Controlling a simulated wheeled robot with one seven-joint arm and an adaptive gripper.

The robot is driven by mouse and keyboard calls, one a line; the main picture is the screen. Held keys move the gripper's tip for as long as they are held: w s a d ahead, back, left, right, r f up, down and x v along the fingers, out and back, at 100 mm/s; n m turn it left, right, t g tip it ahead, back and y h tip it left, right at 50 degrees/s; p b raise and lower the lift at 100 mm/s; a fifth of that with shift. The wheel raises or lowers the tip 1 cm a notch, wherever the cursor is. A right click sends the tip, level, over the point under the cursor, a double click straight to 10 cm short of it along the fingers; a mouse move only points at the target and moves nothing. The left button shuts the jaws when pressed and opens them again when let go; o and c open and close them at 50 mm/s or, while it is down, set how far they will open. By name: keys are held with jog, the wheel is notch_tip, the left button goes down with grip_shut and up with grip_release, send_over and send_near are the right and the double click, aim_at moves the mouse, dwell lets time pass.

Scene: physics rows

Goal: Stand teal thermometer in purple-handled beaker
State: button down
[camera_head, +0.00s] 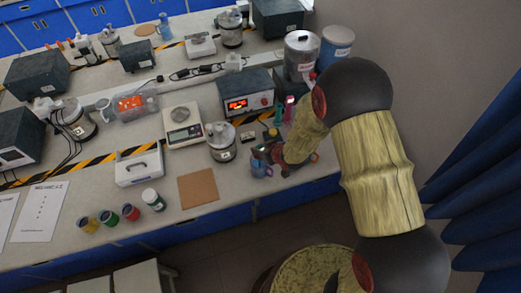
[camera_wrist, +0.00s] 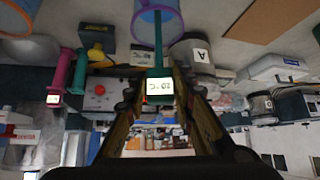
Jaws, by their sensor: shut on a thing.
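In the wrist view, my gripper (camera_wrist: 160,98) is shut on the teal thermometer (camera_wrist: 158,50), whose pale display faces the camera. Its thin stem points away from the fingers toward a blue, purple-rimmed beaker (camera_wrist: 172,24) at the top edge. The stem's end overlaps the beaker's mouth; I cannot tell how deep it is. In the head view my gripper (camera_head: 267,153) is at the bench's front edge, right above the blue beaker (camera_head: 260,170). The thermometer is mostly hidden there by the gripper and arm.
A pink thermometer (camera_wrist: 65,72) and a green one (camera_wrist: 81,68) stand to one side. Another blue vessel (camera_wrist: 20,10) shows at the wrist view's corner. A lidded jar (camera_head: 221,143), a brown mat (camera_head: 198,188) and a power unit (camera_head: 246,97) are near the gripper.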

jog(key=shift+f, duration=0.4)
jog(key=c, duration=1.4)
grip_release()
jog(key=shift+r, duration=0.1)
jog(key=v, duration=1.2)
